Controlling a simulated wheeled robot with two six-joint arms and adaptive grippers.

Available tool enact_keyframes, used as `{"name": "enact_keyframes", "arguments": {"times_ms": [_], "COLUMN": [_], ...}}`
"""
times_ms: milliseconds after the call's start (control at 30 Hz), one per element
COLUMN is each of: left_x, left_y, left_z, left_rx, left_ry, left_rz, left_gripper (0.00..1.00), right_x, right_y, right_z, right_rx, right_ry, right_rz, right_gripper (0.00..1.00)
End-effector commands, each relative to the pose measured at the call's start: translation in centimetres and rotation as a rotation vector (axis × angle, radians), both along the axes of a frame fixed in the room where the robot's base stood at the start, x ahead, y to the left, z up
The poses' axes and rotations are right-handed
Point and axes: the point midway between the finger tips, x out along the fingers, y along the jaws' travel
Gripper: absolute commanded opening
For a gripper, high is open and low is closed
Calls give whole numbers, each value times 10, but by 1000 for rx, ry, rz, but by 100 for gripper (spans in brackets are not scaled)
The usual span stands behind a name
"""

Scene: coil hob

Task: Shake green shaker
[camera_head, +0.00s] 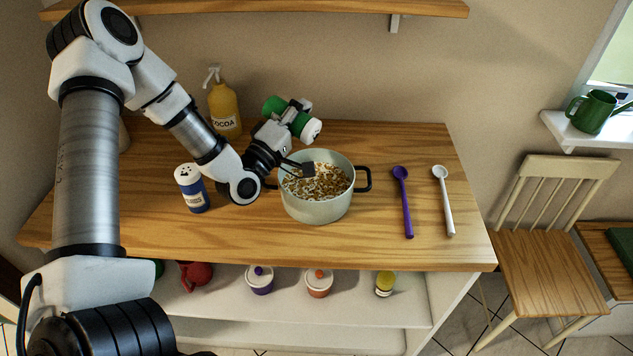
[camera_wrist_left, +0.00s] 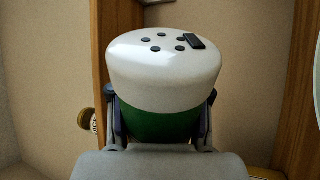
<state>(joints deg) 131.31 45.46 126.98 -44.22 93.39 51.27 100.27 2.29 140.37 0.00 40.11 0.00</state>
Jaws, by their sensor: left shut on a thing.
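The green shaker (camera_head: 272,105) has a white cap and lies tipped over in my left gripper (camera_head: 293,118), its cap toward the lower right, near the back rim of the pot. My left gripper is shut around the shaker's body. In the left wrist view the white cap with several dark holes faces the camera, and the green body (camera_wrist_left: 160,124) shows between the fingers (camera_wrist_left: 160,130). The pale pot (camera_head: 316,210) stands on the wooden counter with brown and white bits in it. My right gripper is not in view.
A blue shaker (camera_head: 195,196) and a yellow cocoa pump bottle (camera_head: 223,107) stand left of the pot. A purple spoon (camera_head: 405,205) and a white spoon (camera_head: 445,205) lie to its right. Lidded jars sit on the shelf below. A wooden shelf (camera_head: 300,8) hangs above.

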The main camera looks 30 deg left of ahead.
Motion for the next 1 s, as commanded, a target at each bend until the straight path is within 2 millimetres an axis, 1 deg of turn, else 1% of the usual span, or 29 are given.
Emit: {"name": "enact_keyframes", "arguments": {"times_ms": [33, 133, 267, 333, 467, 567, 633, 767, 800, 900, 1000], "left_x": [0, 0, 0, 0, 1, 4, 5, 2, 1, -2, -2], "left_y": [0, 0, 0, -1, 4, 22, 37, 62, 67, 76, 76], "left_z": [14, 26, 27, 25, 22, 9, 14, 38, 48, 72, 92], "left_rx": [-1, 0, -7, -41, -216, -451, -659, -1081, -1202, -1464, -1663], "left_ry": [-2, -2, 0, 0, 1, 15, 26, 11, -7, -59, -71], "left_rz": [0, 0, -1, -6, -70, -116, -123, -61, -32, 22, 22], "left_gripper": [0, 0, 0, 0, 0, 0, 0, 0, 0, 0, 0], "right_x": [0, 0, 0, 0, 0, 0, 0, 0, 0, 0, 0], "right_y": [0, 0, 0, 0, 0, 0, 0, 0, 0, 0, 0], "right_z": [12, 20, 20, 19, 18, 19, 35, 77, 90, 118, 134], "right_rx": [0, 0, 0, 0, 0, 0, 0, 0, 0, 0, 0], "right_ry": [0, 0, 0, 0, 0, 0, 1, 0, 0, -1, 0], "right_rz": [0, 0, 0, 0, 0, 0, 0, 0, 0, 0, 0], "right_gripper": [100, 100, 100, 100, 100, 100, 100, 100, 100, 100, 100]}}
